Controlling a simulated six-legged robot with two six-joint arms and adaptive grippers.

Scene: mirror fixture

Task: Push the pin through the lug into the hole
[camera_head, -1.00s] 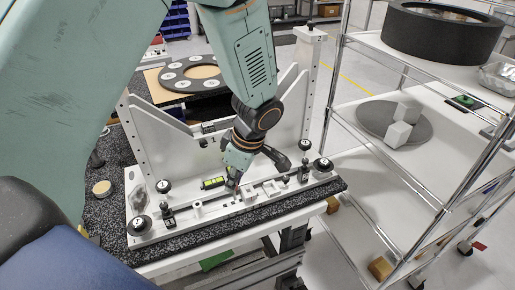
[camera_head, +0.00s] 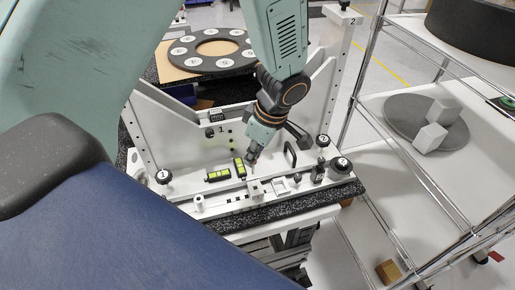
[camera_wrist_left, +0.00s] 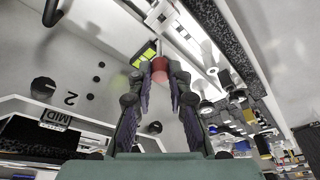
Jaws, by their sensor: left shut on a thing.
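My left gripper (camera_head: 253,159) comes down over the white fixture, just right of an upright yellow-green level vial. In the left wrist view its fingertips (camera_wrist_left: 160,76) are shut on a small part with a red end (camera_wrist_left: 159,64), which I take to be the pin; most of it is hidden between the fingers. A white block (camera_head: 255,188) on the front rail, possibly the lug, stands in front of and below the gripper. The hole cannot be made out. My right gripper is not in view.
Yellow-green level vials (camera_head: 217,175) sit on the fixture base (camera_head: 205,189). Black knobs (camera_head: 340,165) stand at its right end. A tall back plate (camera_head: 185,125) rises behind. A dark ring plate (camera_head: 183,61) lies farther back. A wire shelf (camera_head: 370,190) stands to the right.

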